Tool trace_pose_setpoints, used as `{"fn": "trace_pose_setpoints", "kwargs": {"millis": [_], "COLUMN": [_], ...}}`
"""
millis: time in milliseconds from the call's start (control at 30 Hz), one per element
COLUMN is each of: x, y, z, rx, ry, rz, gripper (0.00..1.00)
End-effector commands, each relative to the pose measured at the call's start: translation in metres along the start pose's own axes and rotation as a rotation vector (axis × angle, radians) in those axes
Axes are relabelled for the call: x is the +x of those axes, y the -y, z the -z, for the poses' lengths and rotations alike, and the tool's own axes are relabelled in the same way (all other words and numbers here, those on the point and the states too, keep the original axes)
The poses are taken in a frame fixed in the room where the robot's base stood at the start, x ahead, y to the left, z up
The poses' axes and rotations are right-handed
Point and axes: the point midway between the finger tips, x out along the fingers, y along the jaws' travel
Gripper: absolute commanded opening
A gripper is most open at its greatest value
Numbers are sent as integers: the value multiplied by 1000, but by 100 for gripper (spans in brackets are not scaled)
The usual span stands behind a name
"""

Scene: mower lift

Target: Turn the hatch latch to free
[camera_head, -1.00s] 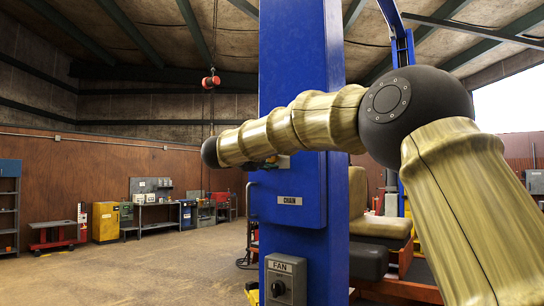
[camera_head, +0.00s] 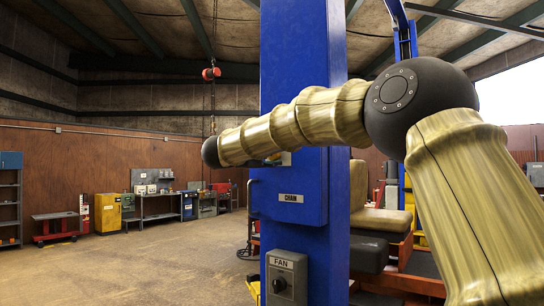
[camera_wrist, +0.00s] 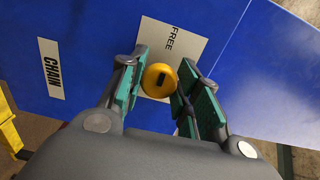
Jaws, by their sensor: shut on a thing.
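The hatch latch (camera_wrist: 158,80) is a round yellow knob with a dark slot, seen in the wrist view on the blue hatch (camera_wrist: 88,25). A white plate (camera_wrist: 190,45) reading "FREE" lies behind it. My gripper (camera_wrist: 160,82) has its teal-padded fingers on either side of the knob and is shut on it. The blue hatch also shows in the head view (camera_head: 290,205), on the blue post, with a "CHAIN" label. My arm hides the latch there, and the gripper itself is mostly hidden behind the arm.
A grey "FAN" switch box (camera_head: 286,278) is mounted on the post below the hatch. A mower seat (camera_head: 382,218) stands to the right behind the post. A red chain hoist (camera_head: 211,73) hangs at the back left. The floor at left is open.

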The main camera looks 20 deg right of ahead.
Motion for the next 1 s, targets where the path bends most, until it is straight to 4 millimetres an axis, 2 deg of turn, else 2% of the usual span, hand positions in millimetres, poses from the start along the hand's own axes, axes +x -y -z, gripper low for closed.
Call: {"fn": "trace_pose_setpoints", "kwargs": {"millis": [233,267,333,367,733,867,1000], "x": [-1,-1,-1,-1,-3,-15,-39], "y": [1,1,0,0,-1,0,0], "z": [-1,-1,0,0,0,0,-1], "rx": [0,0,0,1,1,0,-1], "ry": [1,1,1,1,-1,0,1], "rz": [1,1,1,1,-1,0,1], "gripper": [9,38,51,54,54,54,54]}}
